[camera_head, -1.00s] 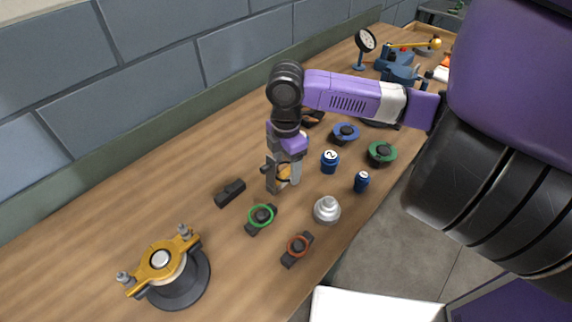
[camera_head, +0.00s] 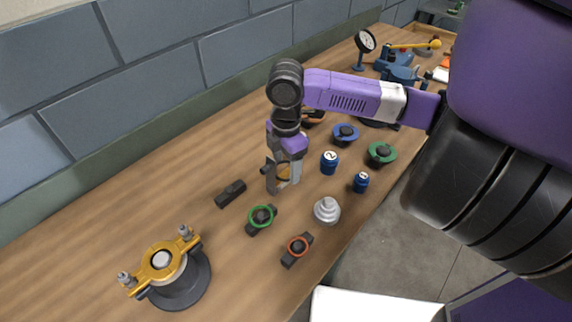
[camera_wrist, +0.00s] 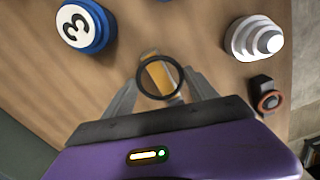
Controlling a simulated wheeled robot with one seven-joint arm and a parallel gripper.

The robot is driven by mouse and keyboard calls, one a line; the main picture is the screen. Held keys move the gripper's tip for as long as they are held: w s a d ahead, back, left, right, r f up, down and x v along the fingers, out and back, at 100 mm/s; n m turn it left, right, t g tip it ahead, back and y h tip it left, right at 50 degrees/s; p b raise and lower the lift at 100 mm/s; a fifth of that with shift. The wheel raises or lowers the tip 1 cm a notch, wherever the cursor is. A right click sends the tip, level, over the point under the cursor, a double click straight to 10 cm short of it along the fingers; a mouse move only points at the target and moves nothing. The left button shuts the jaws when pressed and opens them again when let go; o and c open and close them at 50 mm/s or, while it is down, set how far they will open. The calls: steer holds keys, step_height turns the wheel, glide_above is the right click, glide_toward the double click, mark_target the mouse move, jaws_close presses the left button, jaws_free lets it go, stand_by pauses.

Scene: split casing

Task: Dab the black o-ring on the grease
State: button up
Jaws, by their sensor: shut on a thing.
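The black o-ring (camera_wrist: 140,78) is between the fingertips of my gripper (camera_wrist: 160,84) in the wrist view. My gripper is shut on it. Through and above the ring shows an amber-yellow patch (camera_wrist: 151,56), which looks like the grease. I cannot tell whether ring and patch touch. In the head view my gripper (camera_head: 283,187) points down, low over the middle of the bench. The amber patch (camera_head: 284,171) there is mostly hidden behind the fingers, and the ring is too small to make out clearly.
Near my gripper stand a silver stepped part (camera_head: 327,211), blue numbered cans (camera_head: 330,162), a black holder with a green ring (camera_head: 262,217), one with a red ring (camera_head: 298,247), and a plain black block (camera_head: 230,194). A gold-topped casing (camera_head: 162,262) stands front left.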

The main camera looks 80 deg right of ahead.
steer(key=shift+r+p, duration=1.85)
steer(key=shift+r, duration=0.8)
steer(key=shift+s+f, duration=0.1)
